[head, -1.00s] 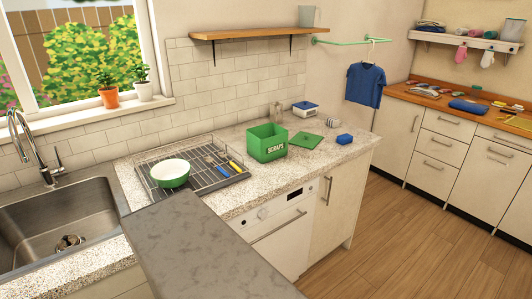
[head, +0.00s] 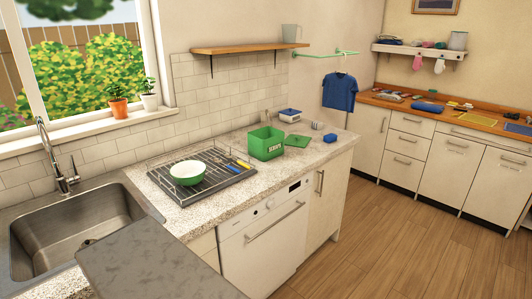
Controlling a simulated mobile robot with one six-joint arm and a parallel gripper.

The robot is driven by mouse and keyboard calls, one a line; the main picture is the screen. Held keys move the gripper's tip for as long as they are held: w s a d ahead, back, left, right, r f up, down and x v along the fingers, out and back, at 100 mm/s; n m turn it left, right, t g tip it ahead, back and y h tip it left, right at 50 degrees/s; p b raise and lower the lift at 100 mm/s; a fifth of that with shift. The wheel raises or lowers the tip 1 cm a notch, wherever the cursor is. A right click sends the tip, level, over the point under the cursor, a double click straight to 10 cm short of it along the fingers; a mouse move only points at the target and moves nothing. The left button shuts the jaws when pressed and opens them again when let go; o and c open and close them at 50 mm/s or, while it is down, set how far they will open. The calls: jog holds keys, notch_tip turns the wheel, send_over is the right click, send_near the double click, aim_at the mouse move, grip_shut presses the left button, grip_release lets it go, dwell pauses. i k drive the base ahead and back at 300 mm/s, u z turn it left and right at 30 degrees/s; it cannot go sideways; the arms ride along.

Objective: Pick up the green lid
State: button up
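The green lid (head: 297,141) lies flat on the speckled counter in the head view, just right of the open green scraps box (head: 266,143). It is a thin square plate with a small knob-like spot near its middle. A blue sponge-like block (head: 330,138) lies to its right, apart from it. A small white and blue container (head: 290,115) stands behind it. My gripper is not in view.
A dish rack (head: 203,200) with a green-white bowl (head: 188,173) and utensils stands left of the box. The sink (head: 85,240) is at the left. A grey slab (head: 150,265) fills the near foreground. The wooden floor (head: 400,240) at right is clear.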

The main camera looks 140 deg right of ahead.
aim_at(291, 141)
jog(key=z, duration=0.25)
jog(key=i, duration=0.4)
jog(key=z, duration=0.65)
jog(key=k, duration=0.2)
jog(key=z, duration=2.15)
jog(key=k, duration=0.2)
jog(key=z, duration=1.7)
